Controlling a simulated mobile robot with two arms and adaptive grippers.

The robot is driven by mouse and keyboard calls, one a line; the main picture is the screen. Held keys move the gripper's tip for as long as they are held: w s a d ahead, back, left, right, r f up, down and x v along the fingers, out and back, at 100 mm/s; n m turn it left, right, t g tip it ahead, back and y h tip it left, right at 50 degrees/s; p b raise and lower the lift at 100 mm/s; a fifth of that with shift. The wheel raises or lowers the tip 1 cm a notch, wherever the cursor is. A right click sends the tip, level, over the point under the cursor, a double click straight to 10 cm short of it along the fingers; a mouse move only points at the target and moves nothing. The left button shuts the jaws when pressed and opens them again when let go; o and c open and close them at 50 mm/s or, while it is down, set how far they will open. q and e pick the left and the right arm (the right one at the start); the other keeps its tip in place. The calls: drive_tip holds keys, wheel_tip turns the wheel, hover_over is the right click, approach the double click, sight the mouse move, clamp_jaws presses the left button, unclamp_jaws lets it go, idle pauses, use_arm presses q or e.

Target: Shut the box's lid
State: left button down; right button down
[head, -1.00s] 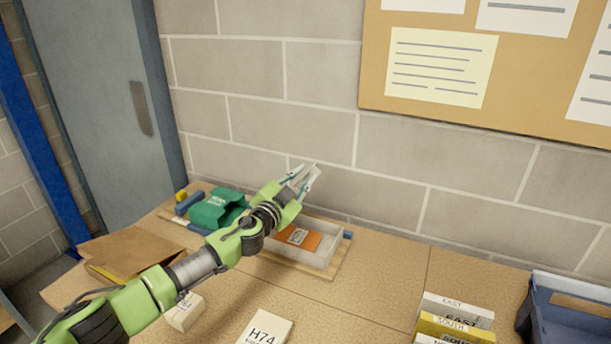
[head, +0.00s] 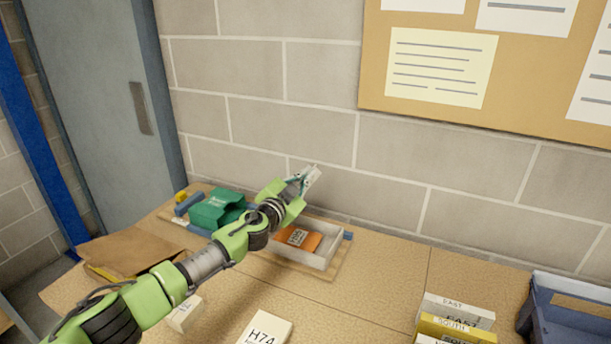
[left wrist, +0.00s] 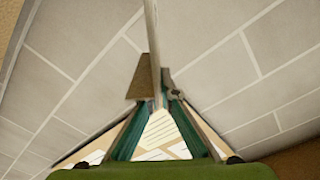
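The box (head: 325,262) is a shallow pale grey tray on the table by the wall, with an orange labelled card (head: 298,237) inside. My left arm hides its left part. A thin pale plate, apparently the box's lid (head: 313,178), stands up at my left gripper (head: 303,178), above the box. In the left wrist view the lid (left wrist: 153,40) shows as a narrow strip, edge-on, between the fingertips of the left gripper (left wrist: 158,98). The fingers look shut on it. Where the lid meets the box is hidden. My right gripper is not in view.
A green container (head: 215,208) stands left of the box. A brown folder-like item (head: 130,252) lies at the table's left. A white H74 block (head: 265,330) is in front. Labelled cards (head: 455,315) and a blue bin (head: 570,315) are at right. The table's middle right is clear.

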use_arm(q)
drive_tip(key=s+d+f+m+b, duration=0.4)
drive_tip(key=d+f+m+b, duration=0.3)
drive_tip(key=f, duration=0.6)
drive_tip(key=shift+d+b, duration=0.9)
drive_tip(key=shift+b, duration=0.4)
drive_tip(key=shift+f, duration=0.1)
drive_tip(key=c, duration=2.3)
unclamp_jaws()
drive_tip(key=shift+c, duration=0.2)
drive_tip(key=v, duration=1.2)
